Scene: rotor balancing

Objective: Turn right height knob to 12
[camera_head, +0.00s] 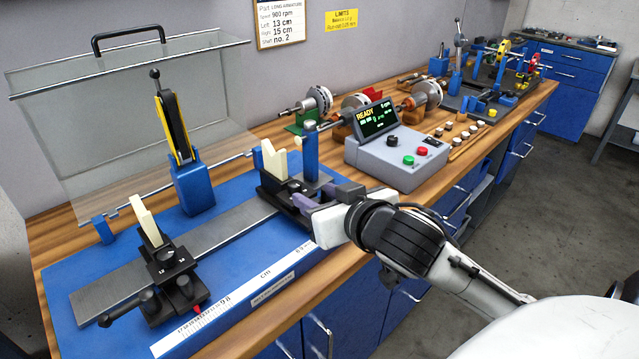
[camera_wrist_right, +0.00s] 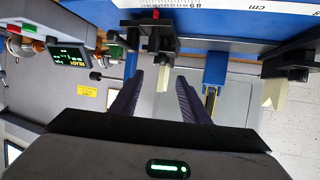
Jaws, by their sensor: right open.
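The right support carriage (camera_head: 283,188) is black with a cream upright (camera_head: 272,158), and stands at the right end of the grey rail. My right gripper (camera_head: 306,197) is at its near right side, open, with dark purple fingers. In the right wrist view, the open fingers (camera_wrist_right: 158,80) point towards the right carriage (camera_wrist_right: 152,38), whose cream upright (camera_wrist_right: 163,78) shows between them. I cannot make out the right height knob or its number, and no grip on it shows. The left carriage (camera_head: 168,268) has a black dial with small white marks. My left gripper is not in view.
A grey control box (camera_head: 395,160) reading READY is to the right. A clear guard (camera_head: 130,120) and a blue post with a yellow lever (camera_head: 192,185) stand behind the rail. A centimetre scale (camera_head: 230,300) runs along the front.

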